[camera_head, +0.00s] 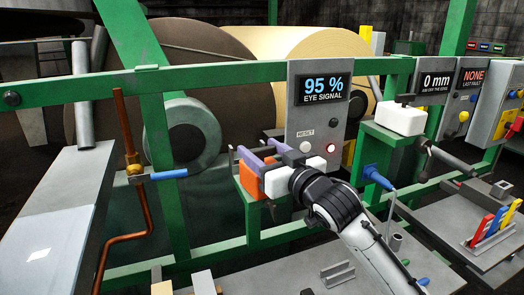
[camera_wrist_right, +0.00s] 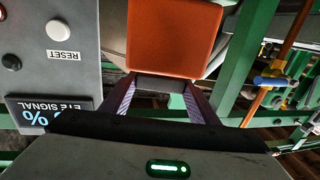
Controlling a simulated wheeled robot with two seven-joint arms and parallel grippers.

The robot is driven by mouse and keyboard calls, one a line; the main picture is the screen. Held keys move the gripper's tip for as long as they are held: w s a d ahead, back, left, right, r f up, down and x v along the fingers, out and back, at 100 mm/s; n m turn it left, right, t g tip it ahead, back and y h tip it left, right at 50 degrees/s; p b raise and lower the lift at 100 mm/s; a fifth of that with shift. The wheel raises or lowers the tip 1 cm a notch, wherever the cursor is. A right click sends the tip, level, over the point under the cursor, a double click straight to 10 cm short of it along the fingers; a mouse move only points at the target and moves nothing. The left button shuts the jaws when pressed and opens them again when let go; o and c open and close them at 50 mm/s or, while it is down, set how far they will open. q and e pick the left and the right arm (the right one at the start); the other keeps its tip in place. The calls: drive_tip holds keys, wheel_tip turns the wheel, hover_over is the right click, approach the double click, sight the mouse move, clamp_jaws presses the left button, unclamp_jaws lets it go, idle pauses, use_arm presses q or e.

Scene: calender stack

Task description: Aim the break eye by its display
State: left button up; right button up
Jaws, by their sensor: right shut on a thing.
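The break eye, an orange block (camera_head: 250,183), sits at the green frame just left of the display panel. In the right wrist view, its orange face (camera_wrist_right: 172,38) lies just beyond my fingertips. My right gripper (camera_head: 257,156) has purple fingers closed on the eye's narrow grey part; the wrist view also shows this grip (camera_wrist_right: 161,82). The display (camera_head: 323,89) reads 95 % EYE SIGNAL. It also shows upside down and partly cut off in the wrist view (camera_wrist_right: 35,115). My left gripper is out of view.
A copper pipe with a blue-handled valve (camera_head: 165,174) stands left. A white box (camera_head: 400,118) and a 0 mm display (camera_head: 437,81) are right. Large rolls (camera_head: 310,50) fill the back.

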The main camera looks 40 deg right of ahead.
drive_tip(key=o, duration=1)
drive_tip(key=shift+o, duration=0.2)
drive_tip(key=shift+s, duration=0.4)
drive_tip(key=s, duration=0.9)
drive_tip(key=shift+s+a, duration=0.2)
drive_tip(key=shift+a, duration=0.2)
